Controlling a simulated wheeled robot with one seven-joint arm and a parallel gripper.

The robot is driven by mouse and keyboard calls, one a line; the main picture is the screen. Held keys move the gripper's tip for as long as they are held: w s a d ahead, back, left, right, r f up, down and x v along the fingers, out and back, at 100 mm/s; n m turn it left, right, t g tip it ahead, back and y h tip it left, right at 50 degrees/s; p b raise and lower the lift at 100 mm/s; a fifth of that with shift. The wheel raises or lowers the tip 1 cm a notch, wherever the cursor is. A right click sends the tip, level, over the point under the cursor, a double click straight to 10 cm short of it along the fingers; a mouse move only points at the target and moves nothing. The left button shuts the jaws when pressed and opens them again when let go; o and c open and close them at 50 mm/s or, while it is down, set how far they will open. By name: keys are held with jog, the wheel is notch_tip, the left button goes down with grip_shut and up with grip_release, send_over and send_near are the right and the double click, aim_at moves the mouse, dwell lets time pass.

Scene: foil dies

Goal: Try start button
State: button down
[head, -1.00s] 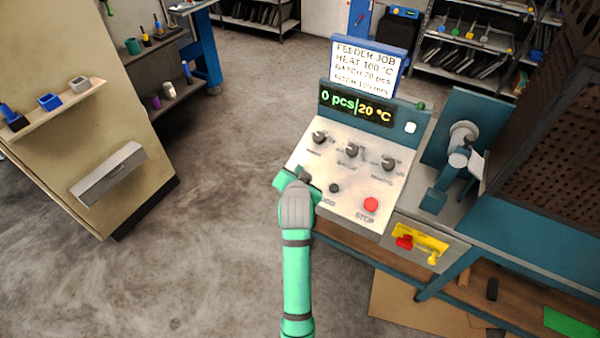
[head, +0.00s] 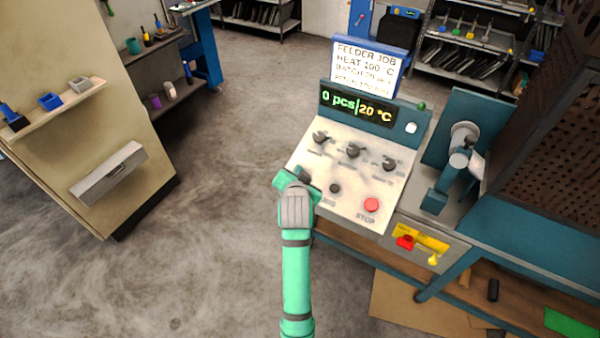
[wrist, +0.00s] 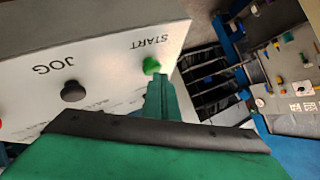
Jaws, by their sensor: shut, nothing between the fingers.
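The green start button (wrist: 151,66) is on the pale control panel (head: 365,215), beside the printed word START in the wrist view. My gripper (wrist: 161,84) is shut and empty, with its fingertips right at the button's lower edge in that view. I cannot tell whether they touch it or whether it is pressed in. In the head view my gripper (head: 309,178) is at the panel's left edge and hides the start button. The display (head: 355,105) reads 0 pcs and 20 °C.
A black JOG button (head: 335,188) and a red STOP button (head: 371,205) are near my gripper. Several black knobs (head: 352,150) sit above them. A sign (head: 367,68) headed FEEDER JOB, HEAT 100 °C stands behind the display. The floor left of the panel is clear.

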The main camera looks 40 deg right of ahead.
jog(key=shift+s+a+r, duration=0.15)
jog(key=shift+a+r, duration=0.05)
jog(key=shift+r, duration=0.4)
jog(key=shift+s+a+r, duration=0.1)
jog(key=shift+a+r, duration=0.15)
jog(key=shift+r, duration=0.55)
jog(key=shift+s+a+r, duration=0.1)
jog(key=shift+a+r, duration=0.15)
jog(key=shift+r, duration=0.55)
jog(key=shift+s+a+r, duration=0.1)
jog(key=shift+a+r, duration=0.15)
jog(key=shift+r, duration=0.55)
jog(key=shift+d, duration=0.1)
jog(key=shift+w+f, duration=0.1)
